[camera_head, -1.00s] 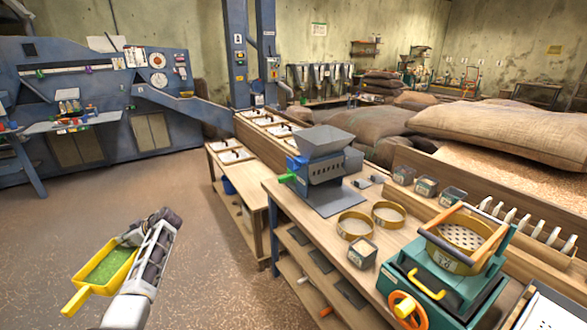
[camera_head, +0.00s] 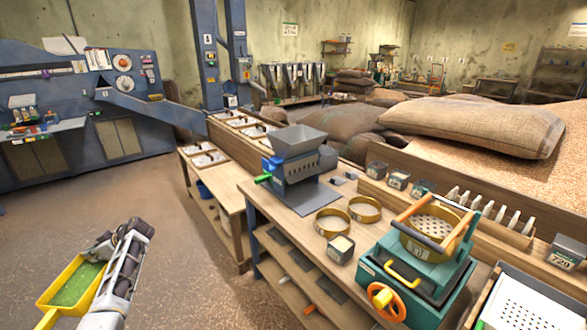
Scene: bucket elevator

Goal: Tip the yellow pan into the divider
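The yellow pan (camera_head: 73,284) holds green material and hangs level at the lower left, over the floor. My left gripper (camera_head: 104,246) is at the pan's far right edge and appears shut on it; the fingertips are partly hidden by my arm. The likely divider is the blue-grey device with a square hopper (camera_head: 298,141) on the wooden bench, with a green handle at its left side. The pan is well apart from it, to the left and nearer. My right gripper does not show.
The wooden bench (camera_head: 262,206) also bears brass sieves (camera_head: 332,221), small labelled tins (camera_head: 397,180) and a teal sieve shaker (camera_head: 416,263) with an orange wheel. A lower table with white trays (camera_head: 204,159) stands left of it. The floor at left is clear.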

